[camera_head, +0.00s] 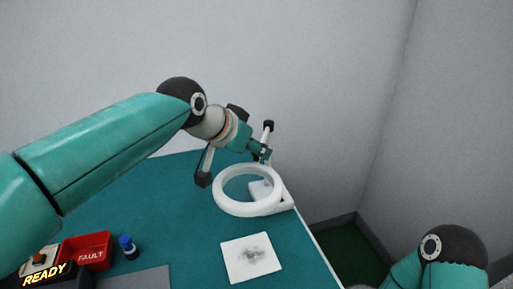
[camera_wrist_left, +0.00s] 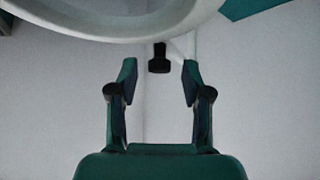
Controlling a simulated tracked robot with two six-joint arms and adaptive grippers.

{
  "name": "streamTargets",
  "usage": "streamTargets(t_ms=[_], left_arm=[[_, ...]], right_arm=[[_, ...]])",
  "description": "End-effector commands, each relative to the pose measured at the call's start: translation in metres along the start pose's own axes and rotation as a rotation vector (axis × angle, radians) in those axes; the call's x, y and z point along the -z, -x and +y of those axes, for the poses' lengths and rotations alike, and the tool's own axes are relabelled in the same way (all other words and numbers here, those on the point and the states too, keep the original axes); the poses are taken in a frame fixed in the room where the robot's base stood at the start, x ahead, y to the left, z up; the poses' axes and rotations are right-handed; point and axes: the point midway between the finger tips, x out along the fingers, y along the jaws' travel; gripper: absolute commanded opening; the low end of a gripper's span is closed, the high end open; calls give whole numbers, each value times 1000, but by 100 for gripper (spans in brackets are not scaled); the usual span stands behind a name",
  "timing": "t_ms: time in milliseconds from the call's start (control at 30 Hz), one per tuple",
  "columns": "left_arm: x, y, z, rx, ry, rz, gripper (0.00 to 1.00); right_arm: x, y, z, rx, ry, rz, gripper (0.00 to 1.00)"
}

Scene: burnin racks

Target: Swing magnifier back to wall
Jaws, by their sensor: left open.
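The magnifier (camera_head: 221,199) is a white ring on a white arm, standing over the right side of the teal bench in the head view. Its rim fills the top of the left wrist view (camera_wrist_left: 110,35). A black knob (camera_head: 268,126) on a pale stem rises behind the ring. A black knob (camera_wrist_left: 159,60) shows between and beyond my left fingers in the wrist view. My left gripper (camera_head: 265,154) is open and empty, just behind the ring near the stem; contact cannot be told. My right arm shows at lower right, its gripper out of view.
On the teal bench (camera_head: 180,220) are a white square with a dark smudge (camera_head: 240,271), a blue-capped bottle (camera_head: 127,247), a red FAULT bin (camera_head: 92,250) and a READY sign (camera_head: 45,275). Grey walls (camera_head: 330,90) stand behind and at right.

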Motion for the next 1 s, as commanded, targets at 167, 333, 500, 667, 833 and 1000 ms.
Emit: streamTargets(t_ms=[167, 333, 500, 667, 833, 1000], left_arm=[[0, -17, 0, 0, 0, -1, 49], [1, -21, 0, 0, -1, 1, 49], [1, -21, 1, 0, -1, 1, 49], [1, -21, 1, -1, -1, 1, 26], [1, -21, 1, -1, -1, 1, 0], [1, -20, 1, 0, -1, 1, 0]], right_arm=[[0, 2, -1, 0, 0, 0, 40], [0, 2, -1, 0, 0, 0, 40], [0, 2, -1, 0, 0, 0, 40], [0, 2, -1, 0, 0, 0, 40], [0, 2, -1, 0, 0, 0, 40], [0, 2, -1, 0, 0, 0, 40]])
